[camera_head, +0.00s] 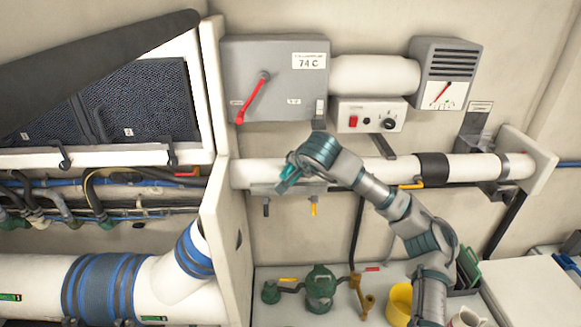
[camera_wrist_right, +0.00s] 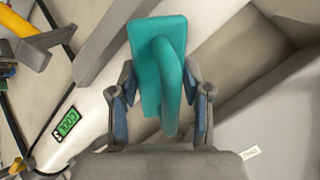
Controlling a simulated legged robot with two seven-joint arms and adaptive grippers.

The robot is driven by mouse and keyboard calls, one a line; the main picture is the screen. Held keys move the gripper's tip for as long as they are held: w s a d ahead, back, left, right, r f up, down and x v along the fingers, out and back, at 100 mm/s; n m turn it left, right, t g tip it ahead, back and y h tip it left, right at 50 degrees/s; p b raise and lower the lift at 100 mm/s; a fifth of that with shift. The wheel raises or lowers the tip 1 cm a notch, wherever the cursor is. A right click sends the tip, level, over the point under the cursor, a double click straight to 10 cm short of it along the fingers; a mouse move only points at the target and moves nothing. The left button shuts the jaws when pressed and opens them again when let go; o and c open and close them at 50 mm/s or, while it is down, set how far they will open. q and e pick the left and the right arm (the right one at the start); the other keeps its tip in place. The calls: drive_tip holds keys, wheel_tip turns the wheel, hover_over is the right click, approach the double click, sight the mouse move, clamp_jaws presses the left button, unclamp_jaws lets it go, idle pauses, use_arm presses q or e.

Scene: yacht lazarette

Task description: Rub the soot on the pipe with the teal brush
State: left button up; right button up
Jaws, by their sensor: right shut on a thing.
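The white pipe (camera_head: 350,174) runs level along the wall in the head view, with a dark band (camera_head: 432,169) around it toward the right. I cannot tell whether that band is soot or a sleeve, and I make out no other clear soot. My right gripper (camera_head: 291,176) is at the left part of the pipe and hides some of it. It is shut on the teal brush (camera_head: 287,180). In the right wrist view the teal brush (camera_wrist_right: 146,65) sits between the fingers. Whether it touches the pipe is not clear. My left gripper is not in view.
A grey switch box (camera_head: 275,95) with a red lever and a control box (camera_head: 368,117) are above the pipe. A white upright panel (camera_head: 219,235) stands to its left. Green fittings (camera_head: 320,288) and a yellow container (camera_head: 399,302) are on the surface below.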

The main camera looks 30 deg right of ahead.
sight(274, 168)
drive_tip(key=shift+s+d+f, duration=0.1)
drive_tip(key=shift+s+d, duration=0.45)
drive_tip(key=shift+d, duration=0.3)
drive_tip(key=shift+s+d+f, duration=0.1)
drive_tip(key=shift+s+d, duration=0.4)
drive_tip(key=shift+d, duration=0.35)
drive_tip(key=shift+s+d+r, duration=0.1)
drive_tip(key=shift+s+r, duration=0.05)
drive_tip(key=shift+r, duration=0.05)
drive_tip(key=shift+w+a+p, duration=0.6)
drive_tip(key=shift+a+p, duration=0.15)
drive_tip(key=shift+a, duration=0.2)
drive_tip(key=shift+w+a+f, duration=0.1)
drive_tip(key=shift+w+a, duration=0.35)
drive_tip(key=shift+a, duration=0.2)
drive_tip(key=shift+w+a+p, duration=0.35)
drive_tip(key=shift+a, duration=0.25)
drive_tip(key=shift+w+a+p, duration=0.35)
drive_tip(key=shift+a, duration=0.2)
drive_tip(key=shift+w+a, duration=0.55)
drive_tip(key=shift+a, duration=0.35)
drive_tip(key=shift+w+a, duration=0.5)
drive_tip(key=shift+a, duration=0.35)
